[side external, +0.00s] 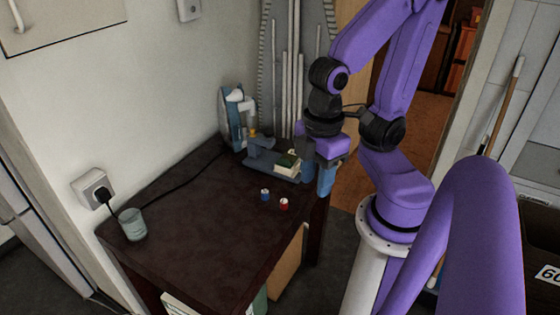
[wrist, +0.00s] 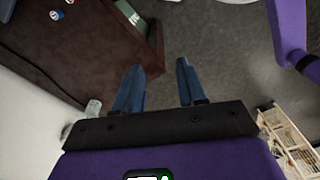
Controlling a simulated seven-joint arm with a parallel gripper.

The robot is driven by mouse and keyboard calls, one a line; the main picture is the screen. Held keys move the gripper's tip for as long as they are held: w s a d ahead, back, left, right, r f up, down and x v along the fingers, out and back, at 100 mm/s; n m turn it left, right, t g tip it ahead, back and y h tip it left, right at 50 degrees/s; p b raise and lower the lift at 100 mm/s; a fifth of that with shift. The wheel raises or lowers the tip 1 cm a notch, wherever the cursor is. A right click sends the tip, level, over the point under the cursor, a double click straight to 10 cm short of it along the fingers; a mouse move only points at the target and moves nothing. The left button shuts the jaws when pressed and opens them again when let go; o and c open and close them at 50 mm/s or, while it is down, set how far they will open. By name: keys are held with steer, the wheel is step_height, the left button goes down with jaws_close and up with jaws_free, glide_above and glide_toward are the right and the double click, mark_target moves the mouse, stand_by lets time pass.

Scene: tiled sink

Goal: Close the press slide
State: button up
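The press (side external: 236,118) is a blue-grey machine with a pale upper part, standing at the far corner of the dark table. Its slide (side external: 262,157) appears as a low blue-grey part reaching out to the right towards my gripper. A small white and green block (side external: 288,163) sits at the slide's right end. My gripper (side external: 326,188) points down just right of that end, by the table's edge. Whether it touches the slide is unclear. In the wrist view my gripper (wrist: 159,65) has its two blue fingers apart with nothing between them. The press is not visible there.
A glass (side external: 132,225) stands at the left, near a cable to a wall socket (side external: 93,187). The table's middle is clear.

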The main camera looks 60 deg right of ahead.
steer(key=c, duration=0.5)
steer(key=shift+w+d+f+m, duration=0.1)
steer(key=shift+f+m, duration=0.1)
steer(key=shift+m, duration=0.1)
jaws_close()
steer(key=w+d+f+m+t+y, duration=0.1)
steer(key=w+d+f+m+y, duration=0.5)
steer(key=m, duration=0.8)
steer(key=w+d+f+m+t+y, duration=0.2)
steer(key=w+d+f+m, duration=0.3)
steer(key=w+d+m, duration=0.55)
steer(key=s+d+f+m+t+h, duration=0.4)
steer(key=s+d+m, duration=0.3)
steer(key=d+m, duration=0.4)
steer(key=s+d+f+m+t+h, duration=0.2)
steer(key=s+d+f+m+h, duration=0.2)
steer(key=s+d+f+m, duration=0.65)
steer(key=w+f, duration=0.1)
steer(key=w, duration=0.3)
steer(key=w+m, duration=0.1)
steer(key=w, duration=0.4)
steer(key=w+a+f+m, duration=0.1)
steer(key=w, duration=0.3)
steer(key=shift+w+f, duration=0.3)
steer(key=shift+f, duration=0.05)
steer(key=shift+w, duration=0.45)
